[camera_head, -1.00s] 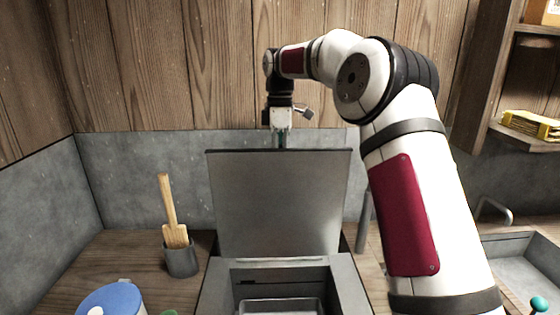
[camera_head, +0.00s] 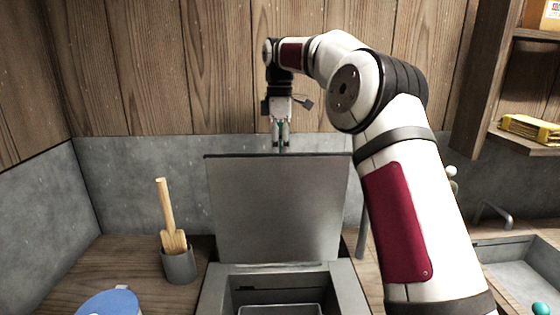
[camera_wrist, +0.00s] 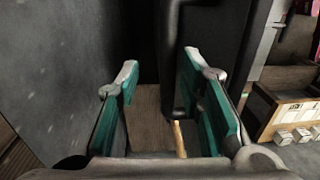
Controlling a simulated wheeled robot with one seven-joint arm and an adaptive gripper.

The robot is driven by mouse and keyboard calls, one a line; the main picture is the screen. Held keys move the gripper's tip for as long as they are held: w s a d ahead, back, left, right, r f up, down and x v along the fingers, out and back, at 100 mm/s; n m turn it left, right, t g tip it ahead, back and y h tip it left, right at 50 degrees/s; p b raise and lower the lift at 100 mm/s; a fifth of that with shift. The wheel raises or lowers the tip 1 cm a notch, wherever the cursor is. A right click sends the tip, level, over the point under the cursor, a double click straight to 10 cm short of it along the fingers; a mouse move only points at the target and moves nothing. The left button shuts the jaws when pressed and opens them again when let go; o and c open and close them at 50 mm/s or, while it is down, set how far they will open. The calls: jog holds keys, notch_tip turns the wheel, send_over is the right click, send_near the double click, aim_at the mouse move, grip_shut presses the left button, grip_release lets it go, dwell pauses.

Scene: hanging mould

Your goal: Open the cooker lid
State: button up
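The cooker (camera_head: 345,288) is a grey box on the counter. Its flat grey lid (camera_head: 275,208) stands up, nearly upright, at the back of the cooker, leaving the opening uncovered. A metal tray shows inside the opening. My gripper (camera_head: 281,148) points down just above the middle of the lid's top edge; I cannot tell whether it touches the lid. In the wrist view its two green-padded fingers (camera_wrist: 162,85) are apart with nothing clearly held between them. A dark upright panel beside the right finger there may be the lid, seen edge-on.
A grey cup (camera_head: 179,265) with wooden utensils (camera_head: 168,215) stands left of the cooker. A blue-lidded container (camera_head: 110,303) is at the front left. A sink (camera_head: 525,275) with a tap is at the right. A shelf (camera_head: 525,138) is at the upper right. The wall is close behind the lid.

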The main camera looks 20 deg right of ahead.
notch_tip(320, 180, up, 4)
jog(key=shift+w+f, duration=0.1)
jog(key=shift+w, duration=0.05)
dwell(0.6)
jog(key=s+a+r+m+t+h, duration=0.1)
jog(key=s+a+r+m, duration=0.2)
jog(key=s, duration=0.6)
jog(key=s+a+r+m+t, duration=0.1)
jog(key=s+a+r+m, duration=0.25)
jog(key=s, duration=0.55)
jog(key=s+f+m+t, duration=0.1)
jog(key=s+f, duration=0.3)
jog(key=s, duration=0.4)
jog(key=s+f+m+t, duration=0.1)
jog(key=s+f+m, duration=0.3)
jog(key=s, duration=0.4)
jog(key=s+f+m+t+p, duration=0.1)
jog(key=s+f+m, duration=0.2)
jog(key=s+f, duration=0.2)
jog(key=s, duration=0.3)
jog(key=shift+d+y, duration=0.35)
jog(key=shift+y, duration=0.05)
